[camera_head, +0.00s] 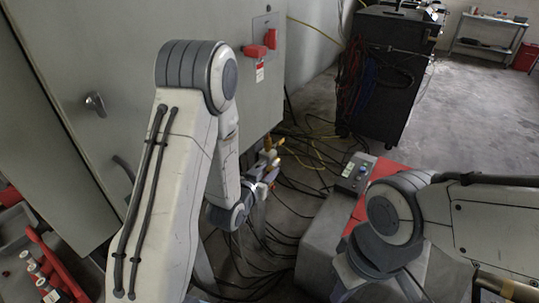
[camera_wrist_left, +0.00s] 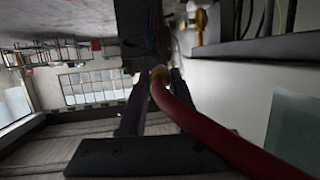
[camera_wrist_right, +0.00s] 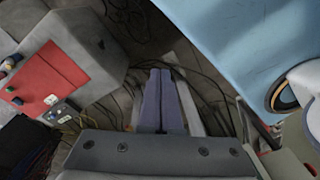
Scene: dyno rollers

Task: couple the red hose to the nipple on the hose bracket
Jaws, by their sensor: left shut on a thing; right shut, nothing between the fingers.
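The red hose (camera_wrist_left: 205,127) runs from the lower right of the left wrist view up to its brass-coloured end (camera_wrist_left: 159,76). My left gripper (camera_wrist_left: 157,86) is shut on the hose near that end. In the head view my left gripper (camera_head: 262,182) is small and low beside the grey cabinet. A brass fitting (camera_wrist_left: 200,20), seemingly the nipple, stands by a dark ledge (camera_wrist_left: 262,47), seemingly the hose bracket, apart from the hose end. Yellow and brass fittings (camera_head: 270,148) show just above my left gripper. My right gripper (camera_wrist_right: 158,78) is shut and empty over the floor.
A grey cabinet (camera_head: 130,60) with red switches stands behind my left arm. A grey and red box with a control panel (camera_head: 354,172) stands between the arms. Black cables (camera_head: 285,215) litter the floor. A dark cart (camera_head: 385,75) stands farther back.

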